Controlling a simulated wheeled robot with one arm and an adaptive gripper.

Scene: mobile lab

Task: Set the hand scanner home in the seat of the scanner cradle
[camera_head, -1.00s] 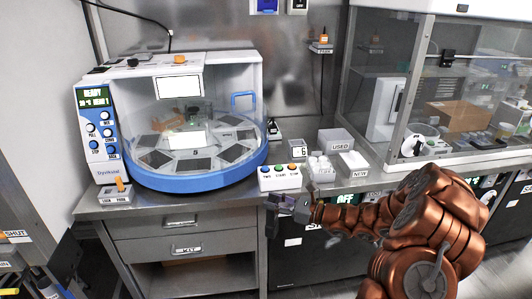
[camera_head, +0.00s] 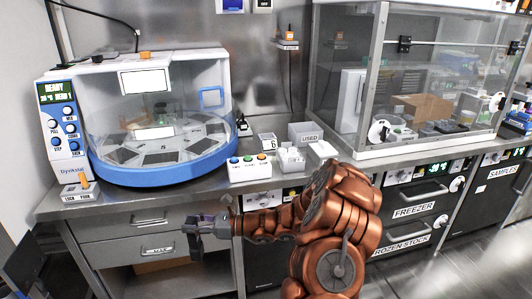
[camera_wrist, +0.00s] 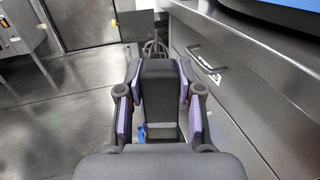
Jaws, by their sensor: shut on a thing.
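My gripper (camera_head: 203,228) is in front of the bench drawers in the head view, below the bench top. In the wrist view my gripper (camera_wrist: 160,103) is shut on a dark block-shaped thing, which I take to be the hand scanner (camera_wrist: 160,78). It stands between the two purple-lined fingers, and its far end is hidden. In the head view the held thing is small and dark and hard to tell from the fingers. I cannot pick out the scanner cradle with certainty. A small wall bracket with an orange part (camera_head: 287,42) hangs above the bench.
A blue-rimmed carousel machine (camera_head: 160,172) fills the left of the bench. A button box (camera_head: 249,170), a white rack (camera_head: 291,160) and a "USED" bin (camera_head: 305,134) stand right of it. A glass cabinet (camera_head: 420,95) stands further right. The drawer fronts (camera_head: 150,245) are close to my gripper.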

